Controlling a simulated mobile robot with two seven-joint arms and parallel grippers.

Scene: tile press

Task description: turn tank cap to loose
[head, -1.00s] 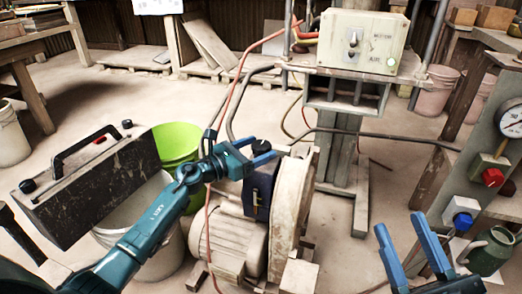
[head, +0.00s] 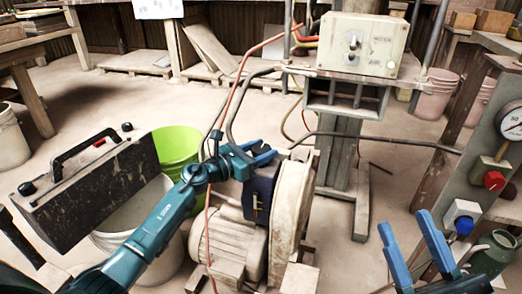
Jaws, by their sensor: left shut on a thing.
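I cannot see the cap's turn position. My right gripper (head: 403,222) is open and empty at the lower right, with its two fingers pointing up and well apart.
A pale motor (head: 232,245) is under my left gripper. A black box with a handle (head: 90,190), a green bucket (head: 176,143) and a whitish bucket (head: 160,265) stand left. A gauge panel (head: 486,150) and a dark green jug (head: 492,255) are right. Cables hang near my left wrist.

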